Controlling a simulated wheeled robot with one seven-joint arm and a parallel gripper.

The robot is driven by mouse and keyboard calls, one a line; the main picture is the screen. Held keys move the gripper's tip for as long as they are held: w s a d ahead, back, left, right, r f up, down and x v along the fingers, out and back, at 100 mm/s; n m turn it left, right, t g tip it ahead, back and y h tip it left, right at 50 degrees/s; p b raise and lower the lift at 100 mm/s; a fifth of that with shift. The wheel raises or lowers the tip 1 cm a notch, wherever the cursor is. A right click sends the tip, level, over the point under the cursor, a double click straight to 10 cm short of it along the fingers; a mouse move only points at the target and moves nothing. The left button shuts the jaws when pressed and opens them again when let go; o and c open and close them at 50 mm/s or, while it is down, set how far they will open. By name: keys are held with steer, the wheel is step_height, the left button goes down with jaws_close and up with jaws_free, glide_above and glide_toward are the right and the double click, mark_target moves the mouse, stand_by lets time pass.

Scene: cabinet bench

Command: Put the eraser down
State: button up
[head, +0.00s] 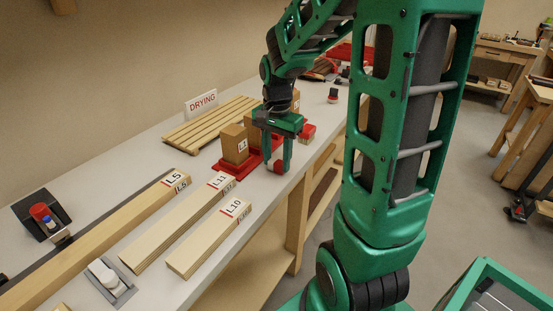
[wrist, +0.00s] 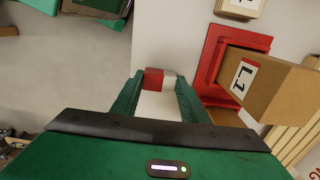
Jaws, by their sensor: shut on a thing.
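The eraser (head: 276,167), a small red and white block, is between the fingertips of my gripper (head: 278,160), which is shut on it. My gripper points down near the front edge of the bench, in front of the red tray. The eraser is low over the bench top; I cannot tell whether it touches it. In the wrist view the eraser's red part (wrist: 153,79) shows between the ends of my gripper's two green fingers (wrist: 158,88). The fingers hide part of it in the head view.
A red tray (head: 227,168) holding a wooden block marked L1 (head: 234,144) stands close beside my gripper. Labelled boards L11 (head: 200,215) and L10 (head: 210,240) lie nearer. A slatted rack (head: 205,125) is behind. A small red box (head: 307,134) is just beyond.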

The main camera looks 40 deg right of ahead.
mark_target(277, 162)
steer(key=shift+f, duration=0.2)
steer(key=o, duration=1.1)
steer(key=shift+f, duration=0.1)
step_height(277, 162, up, 12)
steer(key=s+f+n, duration=0.2)
steer(key=s, duration=0.5)
steer(key=s+f+n, duration=0.2)
steer(key=s+n, duration=0.1)
steer(key=s, duration=0.4)
steer(key=s+f+n, duration=0.2)
steer(key=s+f, duration=0.1)
steer(key=s, duration=0.3)
steer(key=shift+s+n, duration=0.3)
steer(key=shift+s, duration=0.1)
